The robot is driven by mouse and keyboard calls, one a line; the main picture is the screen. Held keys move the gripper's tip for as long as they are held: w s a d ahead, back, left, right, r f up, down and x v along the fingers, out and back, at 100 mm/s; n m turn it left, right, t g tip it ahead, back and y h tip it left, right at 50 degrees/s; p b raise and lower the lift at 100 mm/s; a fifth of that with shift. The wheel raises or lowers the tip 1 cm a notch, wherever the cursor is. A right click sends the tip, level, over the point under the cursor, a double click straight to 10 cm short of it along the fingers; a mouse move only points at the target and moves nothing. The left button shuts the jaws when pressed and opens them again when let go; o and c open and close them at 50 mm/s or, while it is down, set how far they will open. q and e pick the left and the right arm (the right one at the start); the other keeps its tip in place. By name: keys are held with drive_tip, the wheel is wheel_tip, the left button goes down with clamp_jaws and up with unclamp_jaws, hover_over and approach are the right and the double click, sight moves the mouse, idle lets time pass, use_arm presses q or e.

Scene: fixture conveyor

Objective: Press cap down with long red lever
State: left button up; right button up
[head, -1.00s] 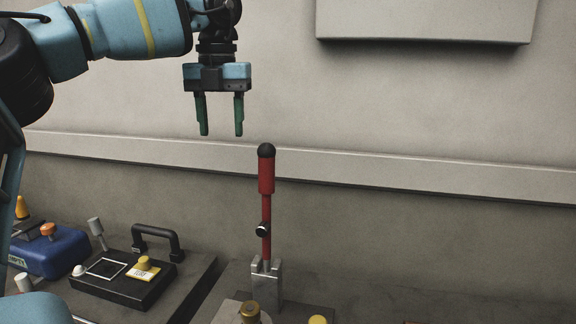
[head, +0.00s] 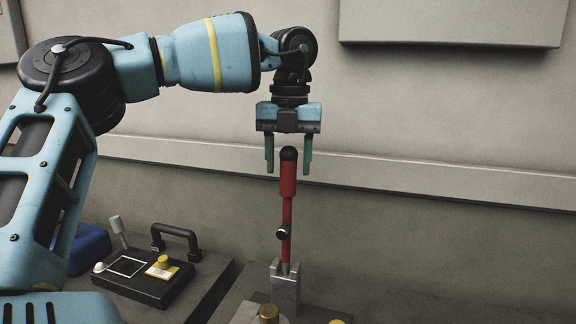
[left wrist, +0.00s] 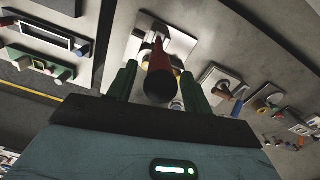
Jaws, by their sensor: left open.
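The long red lever (head: 287,195) stands upright in a grey metal bracket (head: 285,287) in the head view, with a black knob on top. My left gripper (head: 288,170) points down with its two green fingers open, one on each side of the lever's top in that view. In the left wrist view the lever (left wrist: 160,82) shows end-on between the open fingers, with no clear contact. My right gripper is not in view.
A black fixture with a handle (head: 176,240) and a yellow knob sits left of the lever. A blue box (head: 90,248) is partly hidden behind my left arm. A wall with a ledge (head: 430,178) runs behind. The wrist view shows several other fixtures (left wrist: 222,82).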

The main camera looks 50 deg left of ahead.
use_arm(q)
drive_tip(key=shift+f, duration=0.7)
clamp_jaws()
